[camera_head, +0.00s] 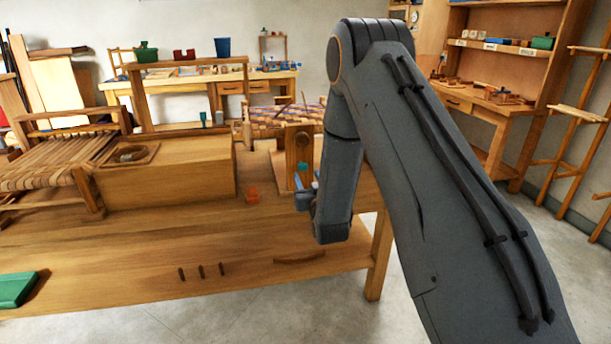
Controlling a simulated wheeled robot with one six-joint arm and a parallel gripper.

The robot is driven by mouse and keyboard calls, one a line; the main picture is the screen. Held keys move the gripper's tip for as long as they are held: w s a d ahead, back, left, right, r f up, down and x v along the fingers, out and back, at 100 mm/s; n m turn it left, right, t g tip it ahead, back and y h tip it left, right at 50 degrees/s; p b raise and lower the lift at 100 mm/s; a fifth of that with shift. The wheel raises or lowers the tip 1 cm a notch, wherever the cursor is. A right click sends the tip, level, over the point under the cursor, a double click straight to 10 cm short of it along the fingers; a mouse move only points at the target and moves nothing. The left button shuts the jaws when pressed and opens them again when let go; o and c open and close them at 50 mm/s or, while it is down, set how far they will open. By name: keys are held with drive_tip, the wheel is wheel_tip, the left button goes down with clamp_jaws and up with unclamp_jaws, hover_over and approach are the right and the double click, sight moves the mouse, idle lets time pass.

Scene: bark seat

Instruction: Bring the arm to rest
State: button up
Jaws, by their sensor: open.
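My arm (425,150) rises from the lower right, bends at the top and hangs down over the right end of the wooden workbench (190,225). Its wrist (333,215) is near the bench's right front edge. My gripper (303,197) shows only in part at the left of the wrist, and its fingers are mostly hidden. It is open, and I see nothing held in it. A wooden upright with a round hole (298,143) stands just behind it.
A wooden box (170,175) and a woven seat (45,170) stand on the bench at left. A woven strip panel (285,117) is behind the gripper. A green object (17,289) lies lower left. Shelves (510,60) stand at right, with open floor before them.

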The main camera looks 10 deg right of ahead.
drive_tip(key=shift+s, duration=0.3)
drive_tip(key=s+r+g, duration=0.1)
drive_tip(key=s+g, duration=0.8)
drive_tip(key=s, duration=1.2)
drive_tip(key=s+r+g, duration=0.1)
drive_tip(key=s+g, duration=0.7)
drive_tip(key=s, duration=1.3)
drive_tip(key=shift+r+g, duration=0.25)
drive_tip(key=shift+g, duration=0.15)
